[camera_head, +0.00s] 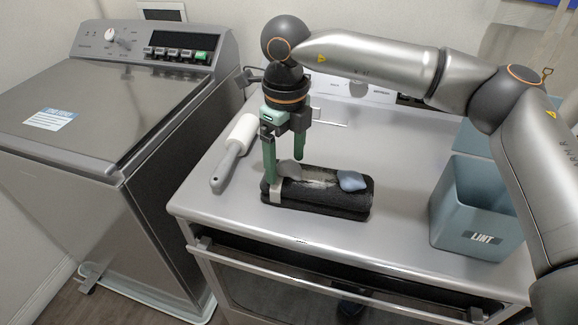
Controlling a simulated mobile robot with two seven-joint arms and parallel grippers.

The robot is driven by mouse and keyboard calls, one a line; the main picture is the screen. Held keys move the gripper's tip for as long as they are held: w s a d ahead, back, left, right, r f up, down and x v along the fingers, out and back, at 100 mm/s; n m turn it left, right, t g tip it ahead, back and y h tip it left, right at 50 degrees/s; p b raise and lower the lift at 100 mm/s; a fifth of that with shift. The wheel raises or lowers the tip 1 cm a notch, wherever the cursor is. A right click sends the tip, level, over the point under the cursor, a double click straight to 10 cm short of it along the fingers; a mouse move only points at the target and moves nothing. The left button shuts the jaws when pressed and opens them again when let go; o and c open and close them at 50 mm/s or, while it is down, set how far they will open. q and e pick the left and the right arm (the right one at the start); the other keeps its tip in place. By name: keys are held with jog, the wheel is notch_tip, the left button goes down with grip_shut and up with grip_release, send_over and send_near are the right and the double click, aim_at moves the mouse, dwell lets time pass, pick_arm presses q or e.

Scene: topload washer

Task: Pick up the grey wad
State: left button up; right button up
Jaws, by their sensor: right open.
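The grey wad (290,169) is a small lump at the left end of a black tray-like holder (325,205) on the metal top. My right gripper (285,172) points down over that end, its two green fingers apart. One finger is to the left of the wad and in front; the other is behind it, to the right. I cannot tell whether either finger touches the wad. A blue-grey wad (352,181) lies at the right end of the holder, with pale fuzz (318,177) between the two. My left gripper is out of view.
A white roller with a grey handle (234,152) lies left of the holder. A blue-grey bin marked LINT (477,235) stands at the right. The washer (110,110), its lid closed, is at the left. The metal top (400,150) is clear between holder and bin.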

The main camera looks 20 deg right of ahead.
grip_shut()
dwell(0.7)
jog(key=shift+r, duration=0.15)
